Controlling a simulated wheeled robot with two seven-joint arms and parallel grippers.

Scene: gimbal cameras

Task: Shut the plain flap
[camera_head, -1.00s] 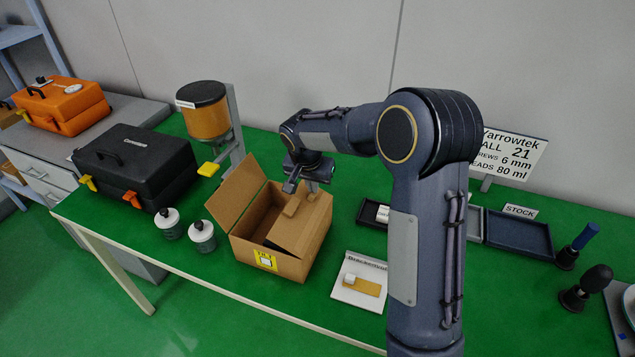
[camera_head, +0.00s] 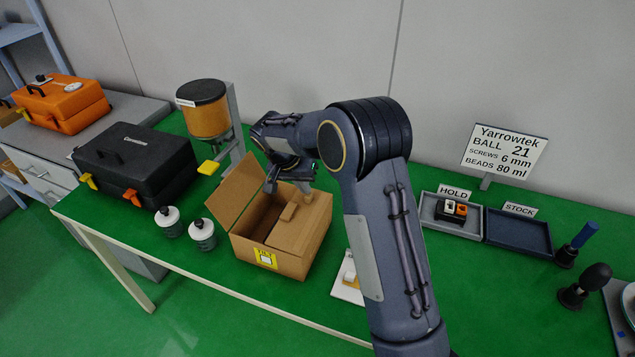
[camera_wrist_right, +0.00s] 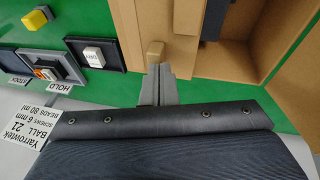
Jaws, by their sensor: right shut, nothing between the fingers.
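An open cardboard box (camera_head: 275,262) with a yellow label stands on the green table, and part of it shows in the wrist view (camera_wrist_right: 282,50). Its left flap (camera_head: 236,190) stands up, leaning outward, and shows no tab. My right gripper (camera_head: 308,192) is shut and empty at the box's far right edge; contact is unclear. My left gripper is out of view.
A black case (camera_head: 135,165) and an orange-bodied dispenser (camera_head: 205,120) stand behind. A card (camera_head: 345,285) lies partly behind my right arm. HOLD (camera_head: 428,212) and STOCK (camera_head: 520,234) trays lie to the right.

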